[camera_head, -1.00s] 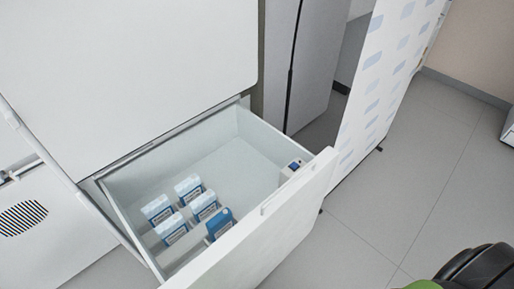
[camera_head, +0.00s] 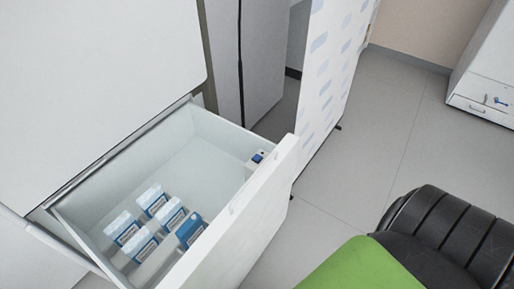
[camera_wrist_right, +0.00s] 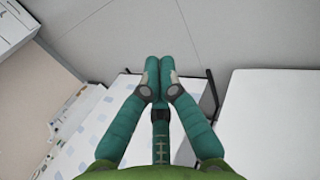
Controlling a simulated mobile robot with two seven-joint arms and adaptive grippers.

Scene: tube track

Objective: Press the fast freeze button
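The open drawer (camera_head: 262,200) of a white freezer cabinet (camera_head: 90,80) stands pulled out at the left in the head view. A small blue button (camera_head: 258,157) sits on a pale panel at the drawer's inner right corner, near the front wall; I take it for the fast freeze button. My right gripper (camera_wrist_right: 159,62) shows in the right wrist view with its fingertips together and nothing between them, above the floor. My right arm's green and black links enter the head view at lower right, apart from the drawer. My left gripper is not in view.
Several blue-and-white boxes (camera_head: 155,201) stand in the drawer's near left part. A patterned white panel (camera_head: 335,60) and a grey cabinet (camera_head: 262,60) stand behind it. Another white cabinet (camera_head: 485,90) is at far right. The grey floor (camera_head: 385,130) between is clear.

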